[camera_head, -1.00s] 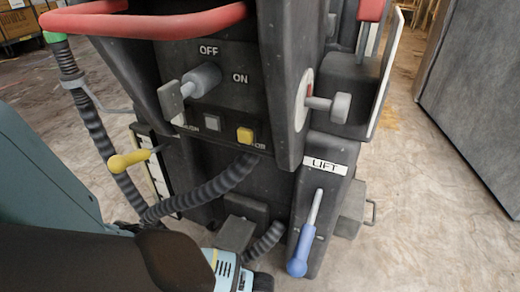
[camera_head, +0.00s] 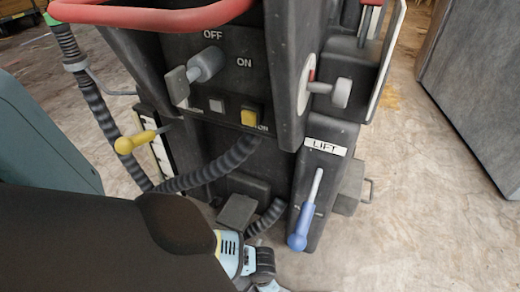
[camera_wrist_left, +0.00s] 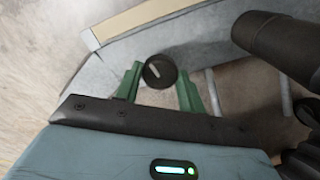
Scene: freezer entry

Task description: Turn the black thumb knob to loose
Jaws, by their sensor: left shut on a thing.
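The black thumb knob (camera_wrist_left: 160,71) shows in the left wrist view as a round dark disc with a white pointer line, which slants from upper left to lower right. The green fingers of my left gripper (camera_wrist_left: 158,84) stand on either side of it, shut on the knob. The knob and the gripper fingers cannot be made out in the head view, where my left arm fills the lower left. My right gripper is in neither view.
The dark machine has a grey OFF/ON key switch (camera_head: 201,68), a yellow button (camera_head: 250,116), a yellow-knobbed lever (camera_head: 127,144), a blue LIFT lever (camera_head: 300,229) and a red handle (camera_head: 155,15). A ribbed hose (camera_head: 215,170) loops near my arm. Open floor (camera_head: 430,220) lies right.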

